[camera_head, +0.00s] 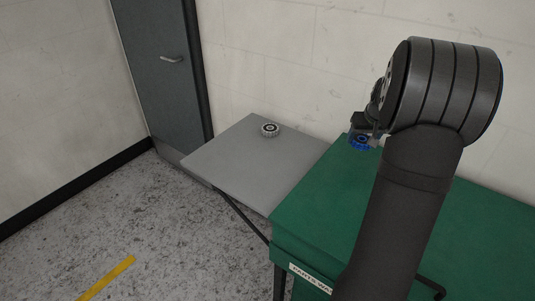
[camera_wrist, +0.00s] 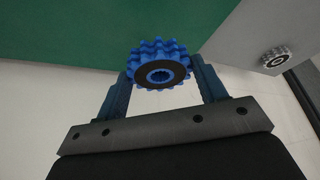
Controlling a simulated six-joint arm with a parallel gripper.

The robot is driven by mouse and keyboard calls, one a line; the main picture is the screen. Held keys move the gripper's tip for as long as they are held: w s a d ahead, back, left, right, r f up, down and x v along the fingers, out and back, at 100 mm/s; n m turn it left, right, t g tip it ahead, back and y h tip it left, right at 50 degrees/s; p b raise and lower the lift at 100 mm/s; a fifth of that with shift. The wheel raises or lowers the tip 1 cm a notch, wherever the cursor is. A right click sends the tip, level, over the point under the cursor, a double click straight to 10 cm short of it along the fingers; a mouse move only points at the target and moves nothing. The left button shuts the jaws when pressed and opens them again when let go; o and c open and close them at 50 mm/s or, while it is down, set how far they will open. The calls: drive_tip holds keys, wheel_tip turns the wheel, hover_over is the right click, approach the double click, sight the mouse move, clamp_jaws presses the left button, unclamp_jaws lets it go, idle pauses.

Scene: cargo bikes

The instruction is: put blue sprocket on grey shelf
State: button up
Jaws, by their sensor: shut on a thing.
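The blue sprocket (camera_wrist: 160,74) is a toothed wheel with a black face and a splined centre hole. My gripper (camera_wrist: 160,85) is shut on it, one finger on each side. In the head view the sprocket (camera_head: 360,142) and my gripper (camera_head: 366,136) show near the back left part of the green surface, partly hidden by my arm. I cannot tell how high it is held. The grey shelf (camera_head: 235,170) is a flat panel to the left of the green surface. It also shows at upper right in the wrist view (camera_wrist: 240,35).
A silver-grey sprocket (camera_head: 270,129) lies near the back of the grey shelf. The green top (camera_head: 320,205) of the parts washer adjoins the shelf's right side. A white wall runs behind. The front and left of the shelf are clear.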

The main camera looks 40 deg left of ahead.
drive_tip(key=s+a+n+g+y, duration=0.15)
drive_tip(key=s+a, duration=0.25)
drive_tip(key=a, duration=0.5)
drive_tip(key=s+a+n+t+h, duration=0.15)
drive_tip(key=s+a, duration=0.25)
drive_tip(key=a, duration=0.4)
drive_tip(key=g+y, duration=0.1)
approach(271, 152)
drive_tip(key=shift+w+a+f+n, duration=0.3)
drive_tip(key=shift+w+a+f, duration=0.25)
drive_tip(key=shift+w+a, duration=0.15)
drive_tip(key=shift+s+a+f, duration=0.1)
drive_tip(key=shift+a+f, duration=0.2)
drive_tip(key=shift+f, duration=1.85)
drive_tip(key=shift+f, duration=0.15)
drive_tip(key=o, duration=1.3)
drive_tip(key=shift+c, duration=0.2)
